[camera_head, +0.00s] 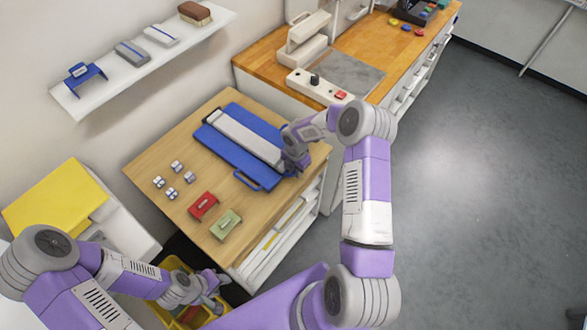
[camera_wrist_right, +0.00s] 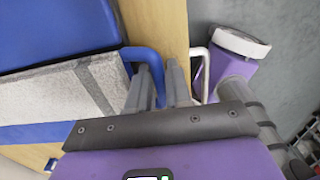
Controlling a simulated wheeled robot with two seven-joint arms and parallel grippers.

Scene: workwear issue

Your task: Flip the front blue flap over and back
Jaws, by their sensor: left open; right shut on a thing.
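The blue flap piece (camera_head: 228,153) lies on the wooden table, with a light grey panel (camera_head: 240,135) across its middle. A blue loop handle (camera_head: 247,183) sticks out at its front edge. My right gripper (camera_head: 293,163) is at the right end of the piece, shut on a blue loop handle there. In the right wrist view the fingers (camera_wrist_right: 162,85) stand at that blue handle (camera_wrist_right: 150,54), beside the grey panel's end (camera_wrist_right: 75,98); the grip itself is partly hidden. My left gripper (camera_head: 215,288) is open and empty, low over a yellow crate (camera_head: 165,313).
Several small metal pieces (camera_head: 172,192), a red item (camera_head: 203,206) and a green item (camera_head: 226,224) lie at the table's front left. A counter with a press (camera_head: 302,45) and a control box (camera_head: 318,88) stands behind. A wall shelf (camera_head: 110,88) is at upper left.

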